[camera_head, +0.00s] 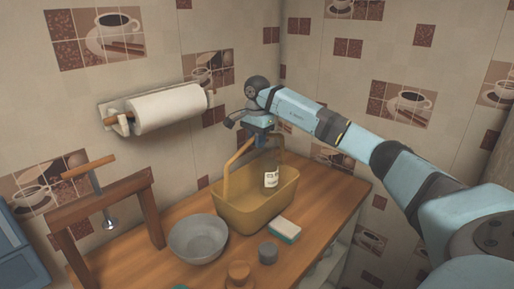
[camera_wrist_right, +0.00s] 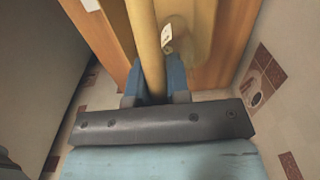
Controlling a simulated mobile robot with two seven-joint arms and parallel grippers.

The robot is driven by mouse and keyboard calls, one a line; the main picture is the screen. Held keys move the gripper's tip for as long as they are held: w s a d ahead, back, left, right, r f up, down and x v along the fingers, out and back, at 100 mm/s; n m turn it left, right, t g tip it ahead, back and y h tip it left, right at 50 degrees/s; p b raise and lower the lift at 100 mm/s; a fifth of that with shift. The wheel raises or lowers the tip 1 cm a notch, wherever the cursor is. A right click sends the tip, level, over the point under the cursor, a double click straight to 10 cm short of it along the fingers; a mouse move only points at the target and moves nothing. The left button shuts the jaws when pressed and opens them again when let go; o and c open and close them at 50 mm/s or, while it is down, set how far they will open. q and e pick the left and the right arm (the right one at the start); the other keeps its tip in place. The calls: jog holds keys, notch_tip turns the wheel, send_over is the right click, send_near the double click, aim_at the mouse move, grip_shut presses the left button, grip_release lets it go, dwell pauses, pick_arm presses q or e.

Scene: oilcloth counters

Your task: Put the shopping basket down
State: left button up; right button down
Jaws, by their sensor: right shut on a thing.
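The yellow shopping basket (camera_head: 240,213) is upright at the back of the wooden counter (camera_head: 335,200). Its base is at or very near the counter top; I cannot tell whether it touches. A small bottle with a white label (camera_head: 271,178) is inside. My right gripper (camera_head: 261,138) is above the basket, shut on its arched handle (camera_head: 229,168). In the right wrist view the handle (camera_wrist_right: 148,45) runs between the blue fingers (camera_wrist_right: 156,90). My left gripper is not in view.
A grey bowl (camera_head: 198,240) stands close left of the basket. A sponge (camera_head: 285,230), a grey cup (camera_head: 267,253) and a brown item (camera_head: 239,272) are in front. A wooden stand (camera_head: 100,198) is at the left; a paper towel roll (camera_head: 168,107) hangs on the wall.

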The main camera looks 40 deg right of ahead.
jog(key=shift+f, duration=1.2)
jog(key=c, duration=1.1)
grip_release()
jog(key=shift+f, duration=0.1)
